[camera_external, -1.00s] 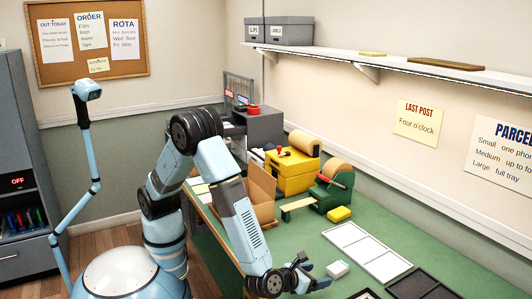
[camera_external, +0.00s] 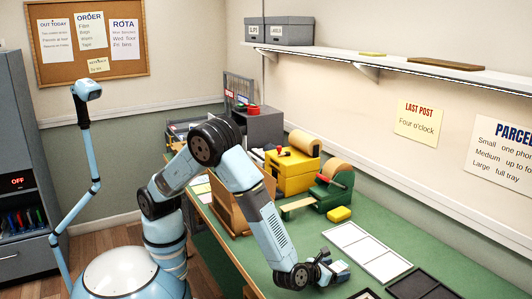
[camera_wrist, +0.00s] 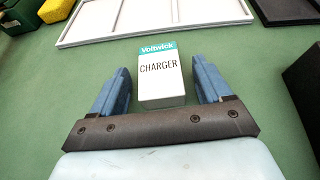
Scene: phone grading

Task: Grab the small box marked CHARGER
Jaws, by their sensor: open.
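The small white box marked CHARGER (camera_wrist: 161,80), with a teal Voltwick band at its top, lies on the green bench in the wrist view. My gripper (camera_wrist: 161,85) is open, with one blue finger on each side of the box. The box's near part reaches between the fingers, with a gap showing on both sides; its far end extends beyond the fingertips.
A white divided tray (camera_external: 350,234) lies beyond the box, with black trays (camera_external: 420,284) to the right. A yellow block (camera_external: 339,214) and a green tape dispenser (camera_external: 335,190) stand farther back.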

